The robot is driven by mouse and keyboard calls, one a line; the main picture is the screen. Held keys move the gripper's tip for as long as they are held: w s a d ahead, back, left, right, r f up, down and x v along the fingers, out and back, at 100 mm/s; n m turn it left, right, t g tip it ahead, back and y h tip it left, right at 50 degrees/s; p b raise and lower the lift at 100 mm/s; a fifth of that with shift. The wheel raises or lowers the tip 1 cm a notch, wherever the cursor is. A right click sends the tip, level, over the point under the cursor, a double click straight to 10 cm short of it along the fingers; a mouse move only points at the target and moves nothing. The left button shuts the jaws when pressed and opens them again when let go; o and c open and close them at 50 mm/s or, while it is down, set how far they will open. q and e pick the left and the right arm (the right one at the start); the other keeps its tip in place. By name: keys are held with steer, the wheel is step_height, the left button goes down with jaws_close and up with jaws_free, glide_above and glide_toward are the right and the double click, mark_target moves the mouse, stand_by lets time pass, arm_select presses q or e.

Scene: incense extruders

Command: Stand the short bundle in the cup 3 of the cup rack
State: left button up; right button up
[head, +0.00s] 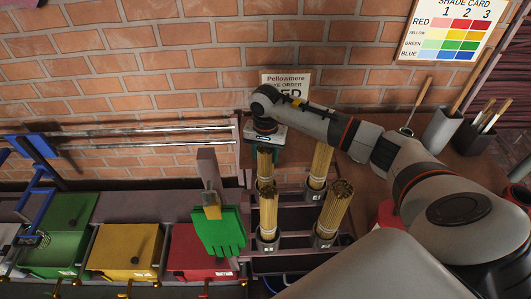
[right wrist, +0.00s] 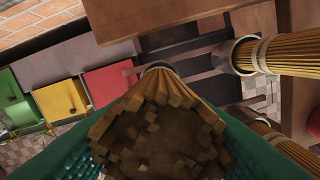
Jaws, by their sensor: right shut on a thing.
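My right gripper (head: 264,146) is shut on a bundle of tan sticks (head: 265,167), which I take for the short bundle. In the right wrist view this bundle (right wrist: 155,130) fills the foreground, its stick ends towards the camera, between the green fingers. Its far end is at a grey cup mouth (right wrist: 158,67) and looks to be inside it; the depth is hidden. In the head view it stands nearly upright at the back left of the cup rack (head: 293,218). The cup numbers are too small to read surely. My left gripper is not in view.
Other bundles stand in rack cups: back right (head: 319,165), front left (head: 268,212) and front right (head: 335,210). A green glove (head: 218,232) hangs left of the rack. Green, yellow (head: 125,247) and red bins are farther left. Pots with tools (head: 440,130) stand at the right.

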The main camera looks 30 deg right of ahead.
steer(key=o, duration=1.5)
steer(key=shift+r, duration=0.5)
step_height(320, 180, up, 11)
steer(key=b, duration=0.2)
steer(key=shift+b, duration=0.4)
